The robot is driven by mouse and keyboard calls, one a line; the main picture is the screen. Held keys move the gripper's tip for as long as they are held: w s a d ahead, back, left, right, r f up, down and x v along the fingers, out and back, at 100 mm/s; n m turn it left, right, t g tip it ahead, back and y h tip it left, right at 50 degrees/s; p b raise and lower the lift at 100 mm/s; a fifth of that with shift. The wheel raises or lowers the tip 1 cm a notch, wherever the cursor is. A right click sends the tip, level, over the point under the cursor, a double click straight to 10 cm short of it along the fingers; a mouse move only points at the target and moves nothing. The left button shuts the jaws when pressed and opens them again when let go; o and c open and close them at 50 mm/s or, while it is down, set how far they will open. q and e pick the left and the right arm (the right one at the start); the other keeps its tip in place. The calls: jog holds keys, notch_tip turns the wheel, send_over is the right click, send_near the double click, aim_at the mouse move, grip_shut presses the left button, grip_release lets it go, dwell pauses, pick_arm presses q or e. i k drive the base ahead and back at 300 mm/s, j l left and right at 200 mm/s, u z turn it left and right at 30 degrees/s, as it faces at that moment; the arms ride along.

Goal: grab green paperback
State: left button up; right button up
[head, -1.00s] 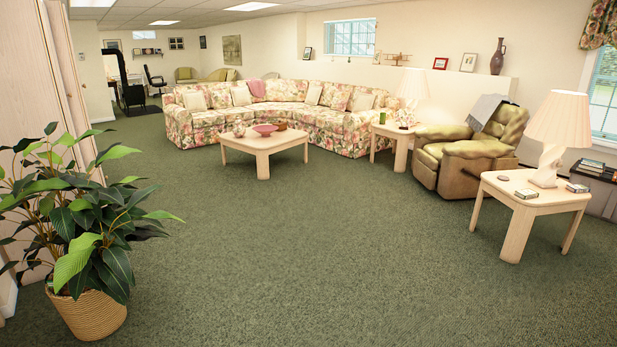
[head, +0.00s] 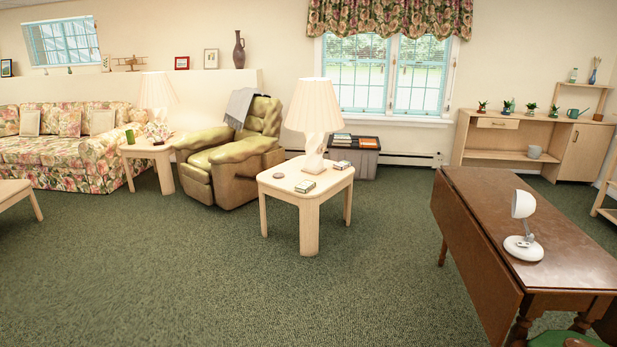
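I cannot make out a green paperback for certain. A small book-like item with a light top and dark greenish edge (head: 305,186) lies on the near pale wood side table (head: 280,187). A similar small item (head: 342,165) lies near that table's right back edge. Small stacks of books or magazines (head: 342,139) sit on a grey chest (head: 363,163) below the window, too small to tell their covers apart. Neither of my grippers is in view.
A white lamp (head: 314,105) stands on the near side table, beside a green recliner (head: 232,160). A brown drop-leaf table (head: 470,200) with a white desk lamp (head: 524,247) fills the right. Open green carpet (head: 230,290) lies in front.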

aim_at(305, 186)
jog(key=i+z, duration=0.3)
jog(key=i, duration=1.4)
